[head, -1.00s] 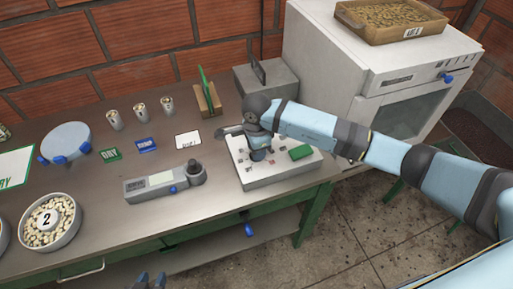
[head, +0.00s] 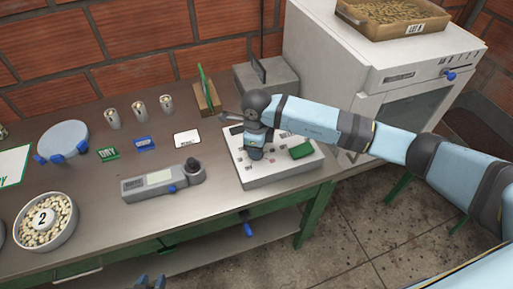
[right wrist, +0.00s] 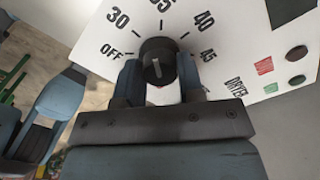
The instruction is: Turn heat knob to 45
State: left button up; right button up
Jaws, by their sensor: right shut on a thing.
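The heat knob (right wrist: 157,62) is black and round, on a white panel (right wrist: 235,25) with a printed dial reading OFF, 30, 35, 40 and 45. A pale line runs across the knob's face; I cannot tell which end is its pointer. My right gripper (right wrist: 160,80) is shut on the knob, with one blue finger on each side. In the head view the white control box (head: 275,176) stands at the bench's right end, and my right gripper and wrist hide the knob there.
A green button or block (head: 301,150) sits on the box beside my right wrist. A grey meter (head: 162,181) lies to the left. A green card in a wooden stand (head: 207,99) is behind. A white oven (head: 380,75) stands right of the bench.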

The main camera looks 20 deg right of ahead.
jog(key=m, duration=0.5)
jog(key=shift+m+b, duration=0.3)
jog(key=shift+b, duration=0.1)
jog(key=m, duration=0.9)
jog(key=m+p, duration=0.1)
jog(key=m, duration=0.4)
jog(key=shift+m, duration=0.4)
jog(key=o, duration=0.9)
jog(key=shift+r, duration=0.1)
